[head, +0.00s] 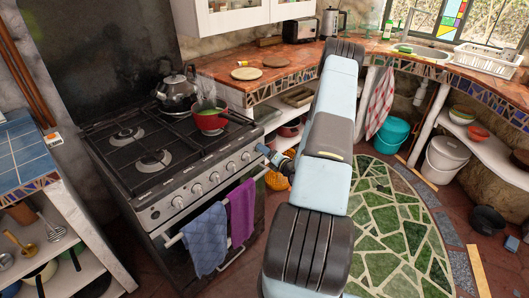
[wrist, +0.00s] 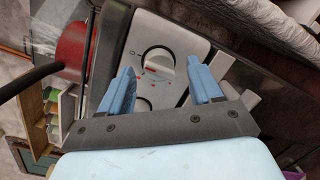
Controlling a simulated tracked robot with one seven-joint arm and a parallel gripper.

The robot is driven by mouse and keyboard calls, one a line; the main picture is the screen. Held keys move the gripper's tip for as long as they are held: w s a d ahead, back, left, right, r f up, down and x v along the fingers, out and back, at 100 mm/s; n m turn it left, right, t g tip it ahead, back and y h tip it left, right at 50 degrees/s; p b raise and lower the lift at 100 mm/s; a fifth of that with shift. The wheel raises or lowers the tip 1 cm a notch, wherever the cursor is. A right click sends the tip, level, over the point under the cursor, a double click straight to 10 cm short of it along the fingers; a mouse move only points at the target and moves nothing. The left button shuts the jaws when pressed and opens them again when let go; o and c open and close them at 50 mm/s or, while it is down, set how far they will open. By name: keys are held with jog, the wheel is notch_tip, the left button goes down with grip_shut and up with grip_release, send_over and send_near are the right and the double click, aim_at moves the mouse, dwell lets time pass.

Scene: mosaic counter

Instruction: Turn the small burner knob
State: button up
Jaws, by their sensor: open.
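The stove's control panel (head: 200,190) carries a row of several round light knobs along its front. In the wrist view a white round knob (wrist: 158,60) with a raised grip bar and red marks around it sits on the pale panel. My gripper (wrist: 160,70) is open, its blue fingers on either side of the view of this knob. I cannot tell whether they touch it. In the head view my gripper (head: 264,151) is at the right end of the panel. I cannot tell which burner this knob serves.
A red pot (head: 210,122) and a dark kettle (head: 175,90) stand on the hob. A blue towel (head: 206,240) and a purple towel (head: 242,212) hang from the oven handle below the knobs.

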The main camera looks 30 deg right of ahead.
jog(key=shift+w+a, duration=0.1)
jog(key=shift+w, duration=0.4)
jog(key=c, duration=1)
